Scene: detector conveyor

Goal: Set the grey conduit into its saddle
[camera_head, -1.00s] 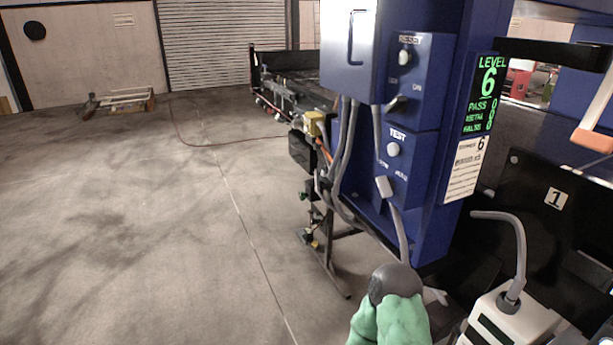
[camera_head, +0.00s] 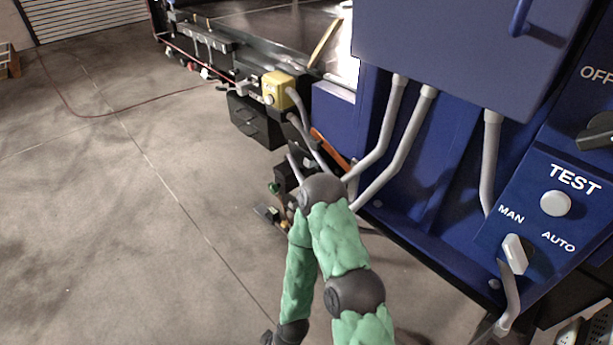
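Several grey conduits run down the blue cabinet (camera_head: 460,65). Two of them, the left one (camera_head: 385,130) and its neighbour (camera_head: 408,140), leave the cabinet's underside and bend down to the left. A third grey conduit (camera_head: 489,160) runs down beside the TEST panel. Another grey conduit (camera_head: 302,115) curves down from a yellow box (camera_head: 277,90). I cannot tell which one the task means, and I cannot make out the saddle. A green-sleeved, bent arm of mine rises at the lower middle and covers the conduits' lower ends. Neither gripper shows.
The TEST panel has a white button (camera_head: 556,203) and a MAN/AUTO switch (camera_head: 514,253). A dark conveyor (camera_head: 255,35) stretches away at the back. A black box (camera_head: 252,122) sits below the yellow box. The concrete floor (camera_head: 110,220) at left is open.

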